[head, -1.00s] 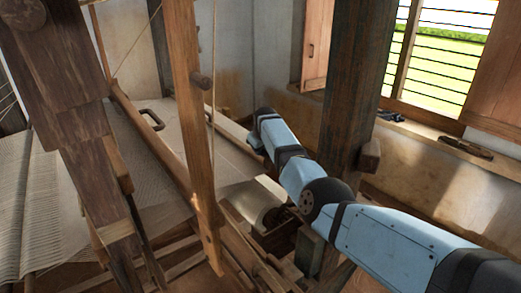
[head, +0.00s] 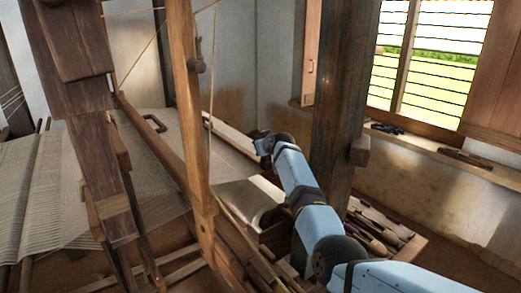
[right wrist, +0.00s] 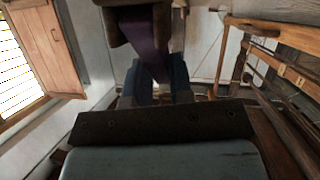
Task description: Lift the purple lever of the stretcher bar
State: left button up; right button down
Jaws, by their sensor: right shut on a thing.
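The purple lever (right wrist: 146,40) shows at the top of the right wrist view, between dark wooden parts (right wrist: 115,28) that look like the stretcher bar. My right gripper (right wrist: 158,75) is shut on the lever, its blue fingers on either side of the lever's lower end. In the head view my right arm reaches in from the lower right and its hand (head: 262,142) is beside the woven cloth (head: 233,152); the lever and fingertips cannot be made out there. My left gripper is not in view.
A thick dark post (head: 340,110) stands just behind my right arm. A slanted wooden beam (head: 188,110) of the loom rises left of the hand. A dark handle (head: 154,123) is on the cloth.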

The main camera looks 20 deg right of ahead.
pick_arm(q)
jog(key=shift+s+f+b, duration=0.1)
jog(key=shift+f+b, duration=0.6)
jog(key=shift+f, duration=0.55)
pick_arm(e)
jog(key=shift+s+d+r+t, duration=0.15)
jog(key=shift+s+t, duration=0.15)
jog(key=shift+t, duration=0.4)
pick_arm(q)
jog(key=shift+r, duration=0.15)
pick_arm(e)
jog(key=c, duration=1)
grip_release()
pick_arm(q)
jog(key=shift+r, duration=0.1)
